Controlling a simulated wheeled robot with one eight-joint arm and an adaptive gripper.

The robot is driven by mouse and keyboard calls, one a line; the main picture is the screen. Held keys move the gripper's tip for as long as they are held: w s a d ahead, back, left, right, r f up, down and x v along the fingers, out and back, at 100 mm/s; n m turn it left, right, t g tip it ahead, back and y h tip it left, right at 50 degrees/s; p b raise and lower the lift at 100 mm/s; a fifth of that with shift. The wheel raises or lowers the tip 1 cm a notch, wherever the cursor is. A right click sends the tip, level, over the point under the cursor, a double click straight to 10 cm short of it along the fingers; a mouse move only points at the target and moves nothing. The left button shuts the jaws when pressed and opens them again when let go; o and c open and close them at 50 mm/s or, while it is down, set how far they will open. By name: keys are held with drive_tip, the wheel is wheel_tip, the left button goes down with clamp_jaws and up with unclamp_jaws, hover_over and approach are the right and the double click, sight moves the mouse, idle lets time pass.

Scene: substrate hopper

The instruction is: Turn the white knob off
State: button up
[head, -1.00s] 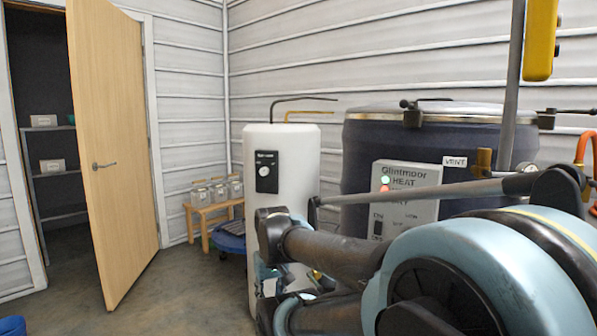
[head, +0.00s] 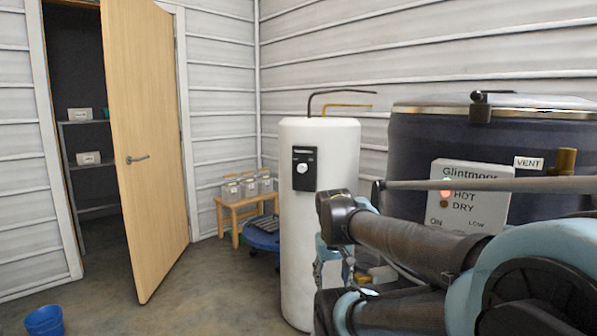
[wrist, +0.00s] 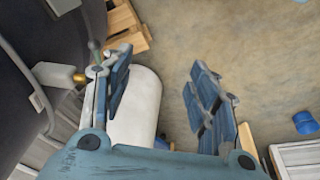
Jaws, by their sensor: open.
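A white round knob (head: 303,170) sits on a black panel (head: 304,181) on the upright white tank (head: 322,225) in the head view. No part of me touches the knob. The way its pointer faces is too small to tell. In the head view my arm crosses the tank's lower right, and my gripper is mostly hidden there. In the wrist view my gripper (wrist: 157,75) is open, with its fingers wide apart and nothing held. A white rounded body (wrist: 137,108), likely the tank, shows between and beyond the fingers; the knob is not visible there.
A dark drum (head: 425,150) with a Glintmoor control panel (head: 470,172) stands right of the tank, partly behind my arm. A wooden bench (head: 237,208) with jars and a blue round item (head: 262,236) are left of it. A blue bucket (head: 44,321) is on otherwise clear floor by the open door (head: 148,140).

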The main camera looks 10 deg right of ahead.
drive_tip(key=w+d+r+m+t+h, duration=0.1)
drive_tip(key=w+d+r+t+h, duration=0.15)
drive_tip(key=w+r, duration=0.8)
wheel_tip(320, 180, up, 16)
drive_tip(key=m+t+h, duration=0.2)
drive_tip(key=t+h, duration=0.3)
drive_tip(key=t, duration=0.1)
hover_over(301, 168)
drive_tip(key=s+a, duration=1)
drive_tip(key=s, duration=0.3)
drive_tip(key=x, duration=1.6)
drive_tip(key=shift+w+d+f, duration=0.15)
drive_tip(key=shift+w+f, duration=0.1)
drive_tip(key=shift+w, duration=0.1)
drive_tip(key=shift+c, duration=0.3)
drive_tip(key=c, duration=1)
